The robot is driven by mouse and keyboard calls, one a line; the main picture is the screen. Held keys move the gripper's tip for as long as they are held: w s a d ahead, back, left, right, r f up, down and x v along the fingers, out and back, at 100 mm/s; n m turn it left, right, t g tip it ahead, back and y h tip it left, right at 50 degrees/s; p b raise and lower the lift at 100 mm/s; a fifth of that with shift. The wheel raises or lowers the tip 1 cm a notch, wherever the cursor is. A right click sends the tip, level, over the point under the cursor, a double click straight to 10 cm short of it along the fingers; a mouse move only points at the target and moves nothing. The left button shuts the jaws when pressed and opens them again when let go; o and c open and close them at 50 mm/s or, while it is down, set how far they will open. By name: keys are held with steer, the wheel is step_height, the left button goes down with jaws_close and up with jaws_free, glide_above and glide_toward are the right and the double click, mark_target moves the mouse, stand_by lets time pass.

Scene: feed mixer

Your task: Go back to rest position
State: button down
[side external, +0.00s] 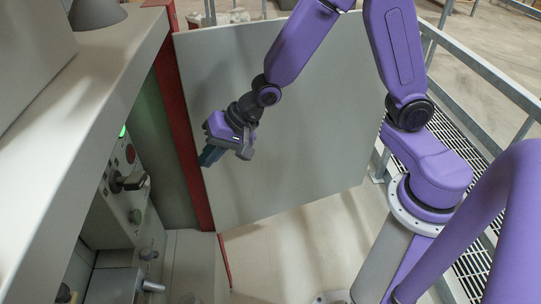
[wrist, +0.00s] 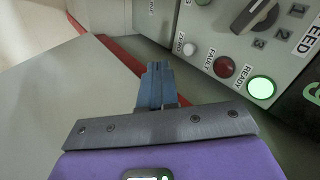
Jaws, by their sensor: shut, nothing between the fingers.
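My gripper (side external: 208,156) is shut and empty. In the side external view it hangs in free air in front of the grey open door panel, pointing down and left toward the control panel (side external: 122,190). In the wrist view my gripper's blue fingers (wrist: 156,74) are together at the centre. The control panel (wrist: 240,56) is at the upper right there, with a black rotary knob (wrist: 254,16), a white ZERO button (wrist: 189,49), a dark red FAULT button (wrist: 224,67) and a lit green READY light (wrist: 261,88). The fingers appear apart from all of these.
The grey door panel (side external: 300,130) stands open behind my gripper, with a red frame edge (side external: 183,130) at its left. A grey cabinet top (side external: 75,95) overhangs the control panel. Metal railings (side external: 490,75) stand at the right. The floor below (side external: 290,250) looks clear.

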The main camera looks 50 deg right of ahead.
steer(key=s+d+r+n+g+h, duration=0.2)
steer(key=s+d+n, duration=0.5)
steer(key=s, duration=0.5)
steer(key=s+d+r+n+g+h, duration=0.3)
steer(key=s+d+n, duration=0.5)
steer(key=s+n, duration=0.3)
steer(key=shift+s+d+r, duration=0.15)
steer(key=shift+s+r, duration=0.55)
steer(key=shift+s, duration=0.55)
